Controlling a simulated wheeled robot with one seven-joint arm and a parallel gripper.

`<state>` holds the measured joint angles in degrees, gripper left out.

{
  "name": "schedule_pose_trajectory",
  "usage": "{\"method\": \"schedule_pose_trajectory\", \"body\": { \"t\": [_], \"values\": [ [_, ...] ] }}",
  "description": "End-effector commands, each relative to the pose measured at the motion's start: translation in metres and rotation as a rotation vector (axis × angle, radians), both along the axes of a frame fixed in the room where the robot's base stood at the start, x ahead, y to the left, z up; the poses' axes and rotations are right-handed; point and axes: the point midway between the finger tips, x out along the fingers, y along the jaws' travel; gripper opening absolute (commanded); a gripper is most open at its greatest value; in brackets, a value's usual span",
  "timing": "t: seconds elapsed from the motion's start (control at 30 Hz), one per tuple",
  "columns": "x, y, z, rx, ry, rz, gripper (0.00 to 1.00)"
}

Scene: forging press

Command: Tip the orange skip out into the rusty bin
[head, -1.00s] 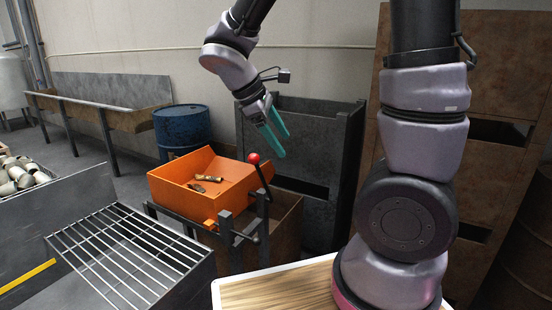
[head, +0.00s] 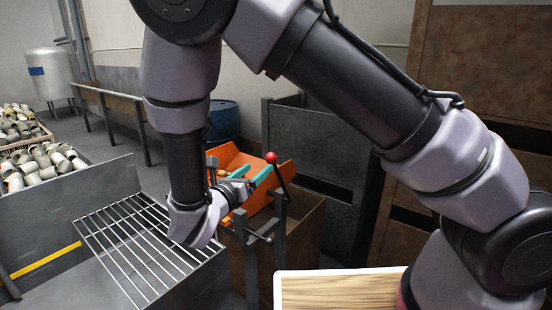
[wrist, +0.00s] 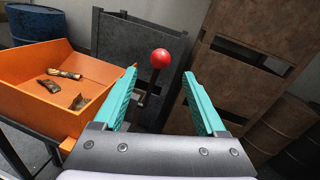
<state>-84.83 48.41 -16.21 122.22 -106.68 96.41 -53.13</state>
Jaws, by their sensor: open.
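The orange skip (head: 234,160) sits on a dark frame, partly hidden behind my arm in the head view. In the wrist view the skip (wrist: 58,88) is at the left and holds a few brownish scrap pieces (wrist: 62,80). A lever with a red ball knob (head: 271,157) stands at the skip's right side. In the wrist view the knob (wrist: 160,58) appears between and beyond my fingertips. My gripper (head: 258,183) is open and empty, its teal fingers pointing toward the lever. The rusty bin (head: 305,232) stands below and behind the skip, partly hidden by the frame.
A steel grate table (head: 150,236) lies at the left of the frame. A dark grey metal container (head: 338,215) stands behind the bin, with a blue drum (head: 224,118) behind the skip. A wooden-topped surface (head: 338,292) is in front. Crates of cylindrical parts (head: 38,168) stand far left.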

Motion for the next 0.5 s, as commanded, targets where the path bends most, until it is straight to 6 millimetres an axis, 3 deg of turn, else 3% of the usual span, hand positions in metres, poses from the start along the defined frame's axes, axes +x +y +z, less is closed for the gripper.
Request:
{"method": "schedule_pose_trajectory", "body": {
  "t": [0.3, 0.5],
  "values": [
    [0.055, -0.030, 0.000, 0.003, 0.001, -0.007, 0.73],
    [0.076, -0.040, 0.000, 0.003, 0.002, -0.006, 0.73]
  ]
}}
